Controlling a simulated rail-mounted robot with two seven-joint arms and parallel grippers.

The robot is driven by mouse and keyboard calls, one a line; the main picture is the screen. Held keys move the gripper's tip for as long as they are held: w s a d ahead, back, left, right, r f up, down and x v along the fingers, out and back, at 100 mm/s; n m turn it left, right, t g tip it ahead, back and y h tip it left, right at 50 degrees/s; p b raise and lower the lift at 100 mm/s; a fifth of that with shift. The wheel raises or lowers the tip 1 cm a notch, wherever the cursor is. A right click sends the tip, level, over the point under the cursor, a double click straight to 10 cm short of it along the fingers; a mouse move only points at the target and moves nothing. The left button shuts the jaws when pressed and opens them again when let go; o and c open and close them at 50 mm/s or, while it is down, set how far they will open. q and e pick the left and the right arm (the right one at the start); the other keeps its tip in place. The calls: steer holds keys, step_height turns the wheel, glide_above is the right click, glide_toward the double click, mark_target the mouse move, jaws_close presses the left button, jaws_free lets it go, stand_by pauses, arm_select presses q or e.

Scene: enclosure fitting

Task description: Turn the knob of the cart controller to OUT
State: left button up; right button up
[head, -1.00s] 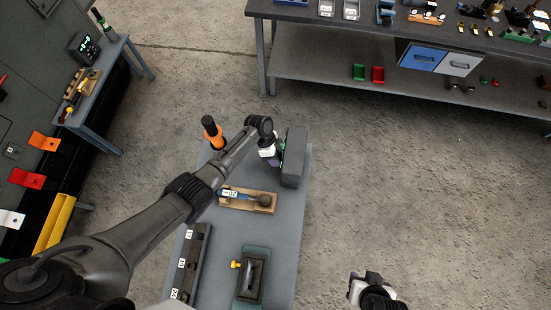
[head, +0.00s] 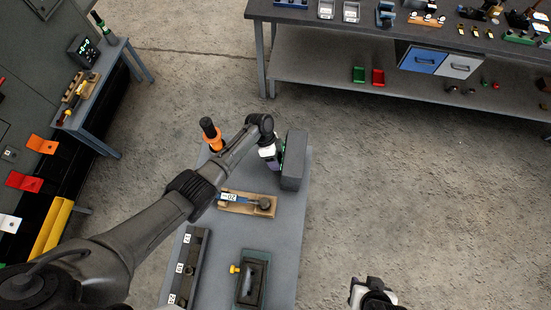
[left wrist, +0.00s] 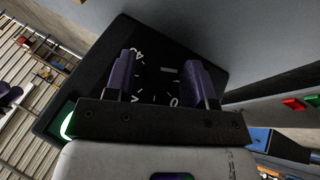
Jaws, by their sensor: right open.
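The cart controller (head: 293,160) is a dark grey box at the far right of the cart top (head: 235,232). In the left wrist view its black dial face (left wrist: 98,72) shows white ticks and figures, with a green light at the lower left. My left gripper (head: 274,160) is at the face. Its two purple fingers (left wrist: 163,78) stand apart, with a pale bar and ticks visible between them. I cannot make out the knob's outline or an OUT mark. My right gripper (head: 362,290) is open and empty above the floor, right of the cart.
On the cart are an orange-and-black tool (head: 211,133), a wooden block with a blue-handled item (head: 248,203), a numbered dark rail (head: 187,265) and a green-based fixture with a yellow knob (head: 252,278). Benches stand at the left and upper right. The floor right of the cart is clear.

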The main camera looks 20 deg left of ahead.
arm_select(q)
steer(key=shift+o, duration=0.7)
steer(key=v, duration=1.4)
steer(key=shift+d, duration=0.1)
